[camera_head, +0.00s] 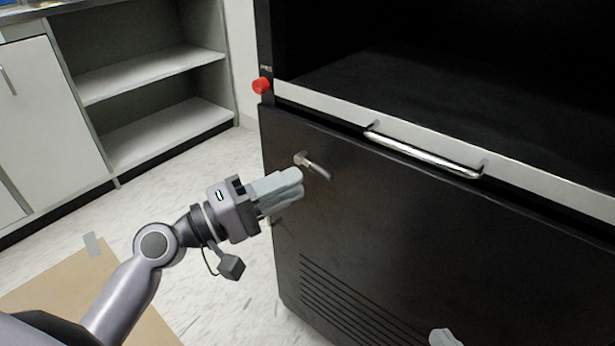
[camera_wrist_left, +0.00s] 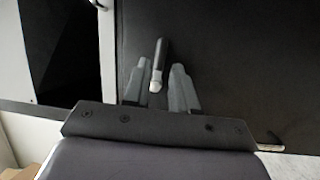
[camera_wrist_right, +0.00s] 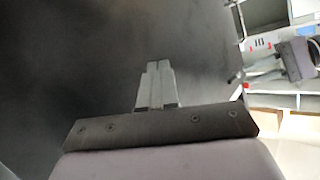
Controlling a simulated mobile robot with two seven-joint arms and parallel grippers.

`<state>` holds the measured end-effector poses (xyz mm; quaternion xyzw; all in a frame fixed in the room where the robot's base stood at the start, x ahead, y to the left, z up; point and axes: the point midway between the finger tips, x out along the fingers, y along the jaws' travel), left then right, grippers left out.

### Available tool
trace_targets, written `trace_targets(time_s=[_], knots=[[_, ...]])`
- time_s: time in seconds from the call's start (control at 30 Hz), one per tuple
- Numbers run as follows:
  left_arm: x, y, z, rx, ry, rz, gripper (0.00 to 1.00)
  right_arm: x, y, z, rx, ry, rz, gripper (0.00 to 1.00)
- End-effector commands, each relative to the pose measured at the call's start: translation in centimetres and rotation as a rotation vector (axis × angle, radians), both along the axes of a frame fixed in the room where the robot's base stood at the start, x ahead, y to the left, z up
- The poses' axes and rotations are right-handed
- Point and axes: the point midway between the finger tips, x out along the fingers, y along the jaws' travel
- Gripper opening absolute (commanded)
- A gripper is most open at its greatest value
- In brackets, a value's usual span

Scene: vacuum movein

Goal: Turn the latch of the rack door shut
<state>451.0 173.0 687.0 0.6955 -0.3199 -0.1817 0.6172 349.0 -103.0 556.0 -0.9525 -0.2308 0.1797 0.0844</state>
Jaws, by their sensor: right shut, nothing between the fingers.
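The black rack door (camera_head: 400,240) fills the right of the head view. Its latch (camera_head: 315,167), a small metal pivot with a dark lever, sits near the door's upper left and slants down to the right. My left gripper (camera_head: 299,184) is just below and left of the latch. In the left wrist view, the latch lever (camera_wrist_left: 161,58) shows between the two spread fingers of this gripper (camera_wrist_left: 160,82); contact cannot be told. My right gripper (camera_wrist_right: 158,68) is shut and empty in front of the dark door. Only its fingertips (camera_head: 443,338) show at the head view's bottom edge.
A metal bar handle (camera_head: 425,152) runs along the rack above the door. A red button (camera_head: 261,86) is on the rack's left post. Open white shelves (camera_head: 150,75) stand at the back left. A brown board (camera_head: 60,290) lies on the pale floor under my left arm.

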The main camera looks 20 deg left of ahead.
Motion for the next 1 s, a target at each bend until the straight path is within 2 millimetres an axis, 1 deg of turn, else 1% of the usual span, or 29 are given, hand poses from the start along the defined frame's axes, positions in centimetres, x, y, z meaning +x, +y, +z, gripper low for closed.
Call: trace_targets(time_s=[0.1,0.3,0.67,0.7,0.73,0.77,1.0], knots=[[1.2,-1.1,0.4,-0.001,-0.001,0.0,0.26,0.0,0.1,0.1,0.008,0.011,0.002,0.0],[2.6,-2.4,0.5,-0.001,-0.001,0.0,0.26,0.0,0.2,0.0,0.013,0.018,0.005,0.0],[2.9,-2.7,0.5,0.002,0.002,-0.001,0.26,0.0,0.3,-0.1,0.015,0.02,0.005,0.0],[2.9,-2.7,0.5,0.002,0.002,-0.001,0.13,0.0,0.3,-0.1,0.015,0.02,0.005,0.0],[2.9,-2.7,0.5,0.002,0.002,-0.001,0.04,0.0,0.3,-0.1,0.015,0.02,0.005,0.0],[2.9,-2.7,0.5,0.002,0.002,-0.001,0.0,0.0,0.3,-0.1,0.015,0.02,0.005,0.0],[2.9,-2.7,0.5,0.007,-0.001,0.0,0.0,0.0,0.3,-0.1,0.015,0.02,0.005,0.0]])
